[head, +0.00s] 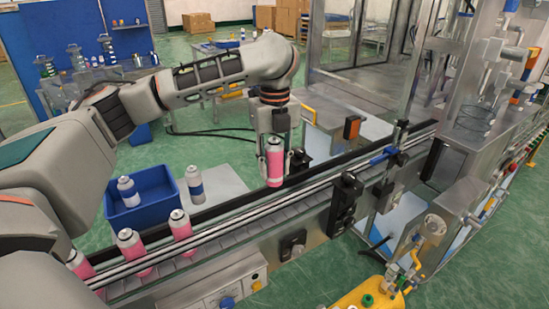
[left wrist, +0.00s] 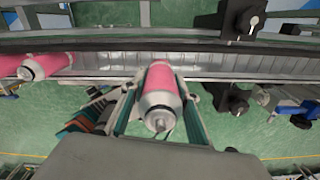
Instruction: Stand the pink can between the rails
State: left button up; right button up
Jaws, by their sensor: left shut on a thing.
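My left gripper (head: 272,148) points down and is shut on the upper silver part of the pink can (head: 274,168), which is upright. The can overlaps the far black edge of the conveyor in the head view; its exact height above the belt is hard to tell. In the left wrist view the pink can (left wrist: 161,88) sits between the two fingers, its bottom end overlapping the lane. The rails (head: 225,226) run along the conveyor. Several other pink cans (head: 180,228) stand between them at the left. My right gripper is not in view.
A blue bin (head: 160,206) holds a white-and-blue can (head: 128,191). Another such can (head: 194,180) stands beside the bin. A black sensor block (head: 343,203) stands at the near side of the conveyor, right of the held can. The lane between the standing cans and this block is clear.

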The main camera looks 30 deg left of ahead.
pick_arm(q)
jog(key=shift+f, duration=4.8)
jog(key=shift+f, duration=0.5)
jog(key=o, duration=1.2)
jog(key=shift+c, duration=0.2)
jog(key=shift+r, duration=0.1)
notch_tip(320, 180, up, 12)
jog(key=shift+f, duration=0.1)
